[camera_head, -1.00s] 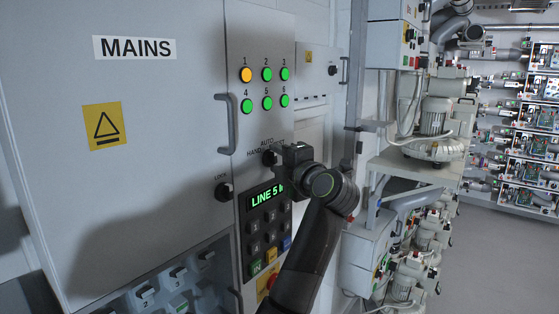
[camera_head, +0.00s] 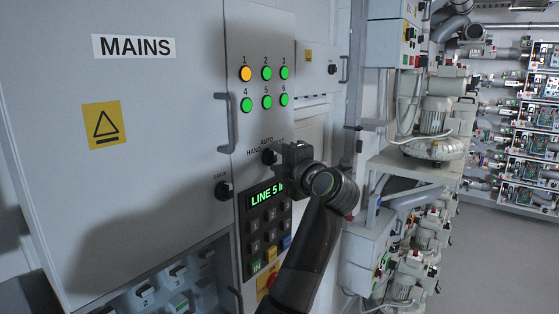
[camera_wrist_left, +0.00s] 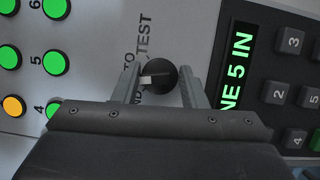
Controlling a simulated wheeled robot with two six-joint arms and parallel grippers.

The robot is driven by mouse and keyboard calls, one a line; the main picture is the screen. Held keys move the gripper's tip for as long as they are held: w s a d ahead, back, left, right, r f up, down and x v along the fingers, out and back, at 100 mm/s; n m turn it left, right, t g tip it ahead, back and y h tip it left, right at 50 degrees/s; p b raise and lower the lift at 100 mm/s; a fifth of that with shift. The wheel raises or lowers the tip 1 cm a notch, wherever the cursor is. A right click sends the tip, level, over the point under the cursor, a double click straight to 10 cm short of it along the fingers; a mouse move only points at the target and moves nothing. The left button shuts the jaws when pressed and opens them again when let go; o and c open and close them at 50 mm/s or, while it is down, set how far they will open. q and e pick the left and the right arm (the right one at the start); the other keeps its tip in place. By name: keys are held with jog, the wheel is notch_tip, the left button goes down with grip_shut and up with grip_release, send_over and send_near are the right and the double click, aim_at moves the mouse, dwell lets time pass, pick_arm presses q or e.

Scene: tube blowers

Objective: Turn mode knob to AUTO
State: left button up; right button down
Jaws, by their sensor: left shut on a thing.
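The black mode knob (camera_head: 268,157) is on the narrow grey control panel, below the labels AUTO, HAND and TEST. My left gripper (camera_wrist_left: 160,82) is shut on it, with one finger on each side in the left wrist view. There the knob (camera_wrist_left: 166,72) shows a pale pointer bar toward picture left, the side of the partly covered AUTO label (camera_wrist_left: 128,58). The TEST label (camera_wrist_left: 145,33) is clear; the HAND label is mostly hidden by a finger. In the head view the gripper comes to the knob from the right. My right gripper is not in view.
A green-lit display (camera_head: 265,199) and keypad (camera_head: 270,230) sit just below the knob. Several lamps (camera_head: 267,88) are above, with lamp 1 amber and others green. A door handle (camera_head: 228,124) and LOCK knob (camera_head: 223,191) stand out at left.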

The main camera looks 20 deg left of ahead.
pick_arm(q)
jog(key=shift+s+r, duration=0.1)
jog(key=shift+r, duration=0.45)
jog(key=o, duration=0.8)
jog(key=shift+c, duration=0.2)
jog(key=shift+s+a+f, duration=0.1)
jog(key=shift+f, duration=0.2)
jog(key=shift+s+d+f, duration=0.1)
jog(key=shift+d, duration=0.15)
jog(key=b+v, duration=1.4)
jog(key=v, duration=0.2)
jog(key=shift+s+d+b, duration=0.25)
jog(key=shift+s+b, duration=0.05)
jog(key=shift+b, duration=0.1)
